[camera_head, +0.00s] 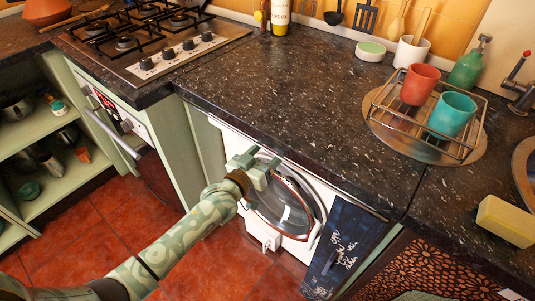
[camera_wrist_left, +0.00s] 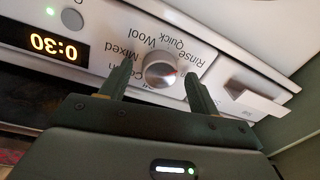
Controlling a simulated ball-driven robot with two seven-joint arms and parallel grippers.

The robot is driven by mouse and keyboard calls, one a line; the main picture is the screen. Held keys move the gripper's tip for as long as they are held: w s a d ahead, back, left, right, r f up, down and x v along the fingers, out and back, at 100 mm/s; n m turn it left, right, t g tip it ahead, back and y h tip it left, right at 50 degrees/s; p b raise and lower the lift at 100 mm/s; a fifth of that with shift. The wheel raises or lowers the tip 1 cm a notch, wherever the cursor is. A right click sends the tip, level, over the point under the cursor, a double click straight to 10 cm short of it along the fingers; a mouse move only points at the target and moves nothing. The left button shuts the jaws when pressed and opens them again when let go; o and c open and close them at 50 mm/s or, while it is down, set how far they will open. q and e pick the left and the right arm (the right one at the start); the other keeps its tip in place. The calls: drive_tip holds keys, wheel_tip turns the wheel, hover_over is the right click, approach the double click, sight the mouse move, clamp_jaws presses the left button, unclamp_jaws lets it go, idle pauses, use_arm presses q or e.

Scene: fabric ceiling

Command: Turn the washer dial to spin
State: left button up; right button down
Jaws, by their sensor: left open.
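The washer (camera_head: 230,130) is a white front-loader under the dark counter, with a round glass door (camera_head: 285,205). My left gripper (camera_head: 262,165) is at the top of its front and hides the dial in the head view. In the left wrist view the silver round dial (camera_wrist_left: 160,70) lies between the two fingers of my open left gripper (camera_wrist_left: 160,85), with gaps on both sides. The labels around the dial are upside down; Mixed, Wool, Quick and Rinse can be read. I cannot tell where the dial points. My right gripper is not in view.
In the left wrist view a display (camera_wrist_left: 52,42) reads 0:30 beside a round button (camera_wrist_left: 72,19), and a drawer handle (camera_wrist_left: 255,98) juts out right of the dial. The countertop (camera_head: 300,90) overhangs the washer. A dark panel with white writing (camera_head: 345,245) is right of the door.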

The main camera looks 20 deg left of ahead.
use_arm(q)
drive_tip(key=c, duration=1)
drive_tip(key=shift+r+m, duration=0.1)
drive_tip(key=shift+m, duration=0.3)
drive_tip(key=shift+f+m+p, duration=0.2)
drive_tip(key=shift+m+p, duration=0.9)
drive_tip(key=shift+m, duration=3)
drive_tip(key=o, duration=1)
